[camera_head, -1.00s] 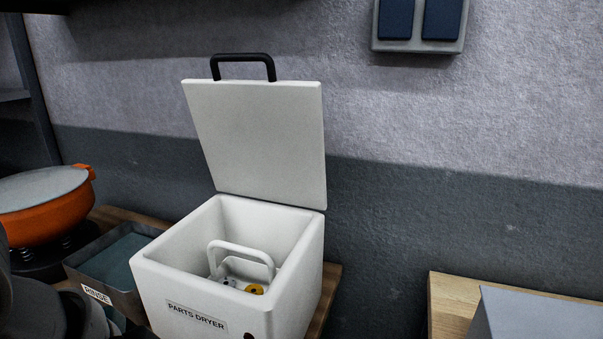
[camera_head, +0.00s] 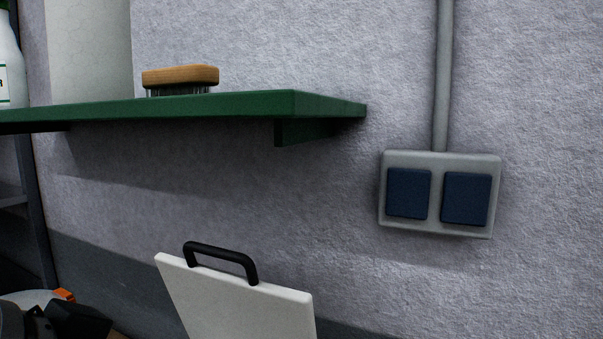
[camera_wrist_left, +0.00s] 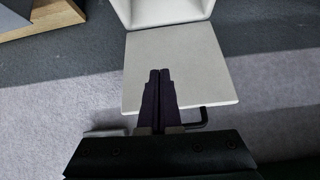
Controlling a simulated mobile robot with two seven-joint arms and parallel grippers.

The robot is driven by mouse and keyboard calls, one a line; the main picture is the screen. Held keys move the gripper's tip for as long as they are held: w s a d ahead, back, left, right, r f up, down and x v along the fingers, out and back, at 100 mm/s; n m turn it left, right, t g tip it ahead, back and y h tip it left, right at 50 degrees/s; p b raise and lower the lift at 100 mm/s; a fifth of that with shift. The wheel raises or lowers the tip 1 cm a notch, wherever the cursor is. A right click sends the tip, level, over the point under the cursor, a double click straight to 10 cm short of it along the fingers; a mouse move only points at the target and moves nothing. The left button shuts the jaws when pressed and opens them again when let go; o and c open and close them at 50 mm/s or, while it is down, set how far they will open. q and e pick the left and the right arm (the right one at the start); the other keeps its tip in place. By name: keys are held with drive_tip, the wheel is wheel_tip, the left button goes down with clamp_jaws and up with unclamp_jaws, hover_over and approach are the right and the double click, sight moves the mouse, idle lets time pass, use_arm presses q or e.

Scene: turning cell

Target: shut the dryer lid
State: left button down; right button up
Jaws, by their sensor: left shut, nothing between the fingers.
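The white dryer lid (camera_head: 235,300) stands open and upright, tilted a little back, at the bottom of the head view. Its black handle (camera_head: 222,258) is on the top edge. In the left wrist view the lid (camera_wrist_left: 195,70) appears upside down, with part of the handle (camera_wrist_left: 198,122) beside my fingers and the edge of the dryer box (camera_wrist_left: 165,12) at the top. My left gripper (camera_wrist_left: 160,73) is shut and empty, its fingers overlapping the lid in that view; I cannot tell whether they touch it. A dark part of my left arm shows at the lower left of the head view. My right gripper is not in view.
A green shelf (camera_head: 200,110) with a brush (camera_head: 180,77) on it juts from the wall above the lid. A switch box (camera_head: 436,230) and conduit (camera_head: 442,80) are on the wall at right. A wooden surface (camera_wrist_left: 45,22) shows in the wrist view.

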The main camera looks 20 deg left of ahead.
sight(202, 248)
use_arm(q)
drive_tip(key=w+a+r+t+p, duration=0.2)
drive_tip(key=w+r+p, duration=0.1)
drive_tip(key=r, duration=0.4)
drive_tip(key=w+a+r+t+p, duration=0.15)
drive_tip(key=w+r, duration=0.25)
drive_tip(key=r, duration=0.4)
drive_tip(key=shift+n, duration=0.3)
drive_tip(key=w+f+p, duration=0.1)
drive_tip(key=w+f, duration=0.1)
drive_tip(key=w+f+p, duration=0.4)
drive_tip(key=shift+d, duration=0.3)
drive_tip(key=shift+s+f, duration=0.4)
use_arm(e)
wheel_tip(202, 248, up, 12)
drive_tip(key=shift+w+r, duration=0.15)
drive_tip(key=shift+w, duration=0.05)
